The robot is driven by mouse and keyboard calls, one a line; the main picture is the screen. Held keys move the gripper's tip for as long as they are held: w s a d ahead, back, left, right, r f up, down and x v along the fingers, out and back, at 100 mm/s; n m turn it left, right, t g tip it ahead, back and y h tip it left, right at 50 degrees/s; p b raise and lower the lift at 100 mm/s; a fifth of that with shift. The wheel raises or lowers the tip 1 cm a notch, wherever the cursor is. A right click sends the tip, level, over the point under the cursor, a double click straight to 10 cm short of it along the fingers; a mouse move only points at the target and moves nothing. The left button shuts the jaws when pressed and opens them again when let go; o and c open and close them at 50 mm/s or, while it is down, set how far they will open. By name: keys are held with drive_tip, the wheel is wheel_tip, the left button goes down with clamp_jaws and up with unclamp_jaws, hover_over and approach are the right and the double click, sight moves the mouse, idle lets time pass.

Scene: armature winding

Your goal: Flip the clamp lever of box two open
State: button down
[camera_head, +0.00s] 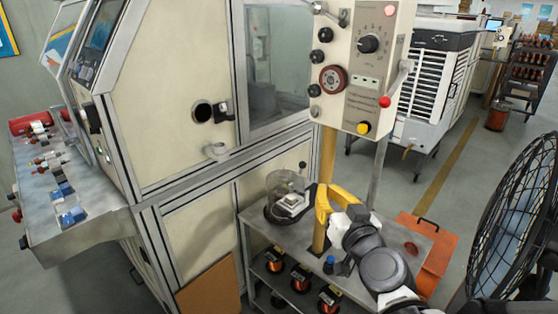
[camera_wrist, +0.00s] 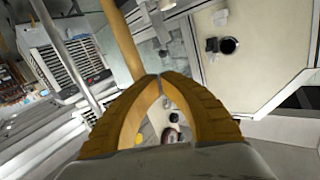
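No label in either view tells which thing is box two. A grey control box (camera_head: 366,66) hangs on a yellow post (camera_head: 328,150). My gripper (camera_head: 322,194) is beside the post, below the control box. In the wrist view, the yellow fingertips of my gripper (camera_wrist: 160,77) meet, with nothing seen between them.
The metal cart (camera_head: 262,226) carries copper coils (camera_head: 272,262) on its lower shelf. The large cream machine cabinet (camera_head: 180,90) is at left. A black fan (camera_head: 515,225) stands at right. An orange case (camera_head: 428,240) is beside the cart. The floor beyond is open.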

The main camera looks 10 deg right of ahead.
drive_tip(key=shift+w+a+f+b, duration=0.15)
drive_tip(key=shift+w+b, duration=0.6)
drive_tip(key=shift+w, duration=1.4)
drive_tip(key=shift+w+f+b, duration=0.3)
drive_tip(key=shift+w+b, duration=0.4)
drive_tip(key=shift+w, duration=1.5)
drive_tip(key=shift+w+a+f+b, duration=0.15)
drive_tip(key=shift+w+b, duration=0.6)
drive_tip(key=shift+w, duration=1.4)
drive_tip(key=shift+d, duration=0.1)
drive_tip(key=w+d+m+g+p, duration=0.1)
drive_tip(key=p, duration=0.1)
drive_tip(key=w+d+f+m+g+y+p, duration=0.1)
drive_tip(key=m, duration=0.1)
drive_tip(key=shift+d+g+p, duration=0.3)
drive_tip(key=shift+d+p, duration=0.1)
